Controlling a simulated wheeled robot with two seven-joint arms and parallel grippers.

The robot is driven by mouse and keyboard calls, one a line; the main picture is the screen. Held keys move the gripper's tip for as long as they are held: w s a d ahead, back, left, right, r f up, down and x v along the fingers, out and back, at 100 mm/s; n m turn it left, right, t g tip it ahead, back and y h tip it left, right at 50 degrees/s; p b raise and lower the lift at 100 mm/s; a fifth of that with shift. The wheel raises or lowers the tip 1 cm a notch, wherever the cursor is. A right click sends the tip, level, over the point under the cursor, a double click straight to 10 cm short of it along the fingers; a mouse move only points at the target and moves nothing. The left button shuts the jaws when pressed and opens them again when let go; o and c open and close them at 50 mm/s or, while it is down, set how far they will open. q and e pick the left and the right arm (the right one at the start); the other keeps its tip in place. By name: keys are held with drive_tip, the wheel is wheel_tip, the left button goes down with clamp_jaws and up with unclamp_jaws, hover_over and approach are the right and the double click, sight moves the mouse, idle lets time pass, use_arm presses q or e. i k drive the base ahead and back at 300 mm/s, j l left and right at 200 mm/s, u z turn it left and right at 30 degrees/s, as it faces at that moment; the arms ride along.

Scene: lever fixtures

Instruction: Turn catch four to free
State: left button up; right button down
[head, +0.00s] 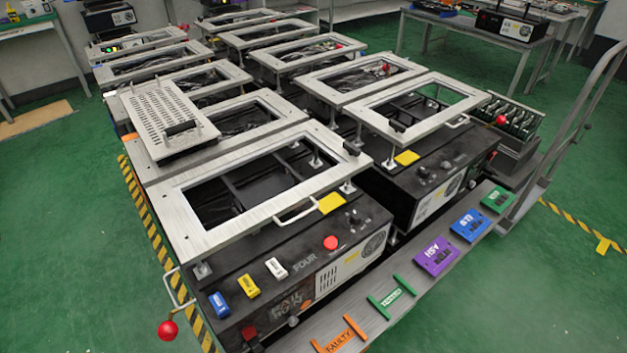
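The nearest fixture (185,212) is a black box with a raised silver frame on top, open in the middle. A bent metal lever with a red ball (168,330) hangs at the left side of the box. I cannot tell which part is the catch or how it is set. Neither gripper is in view.
Blue, yellow and white blocks (277,268) and a red button (330,243) sit on the front panel. A grey ledge (335,322) in front holds coloured labelled pieces, including a purple box (436,256). Similar fixtures stand behind and right.

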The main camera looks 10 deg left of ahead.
sight(354, 150)
drive_tip(key=k+j+z, duration=0.35)
drive_tip(key=k+j, duration=0.15)
drive_tip(key=k, duration=0.3)
drive_tip(key=z, duration=1.35)
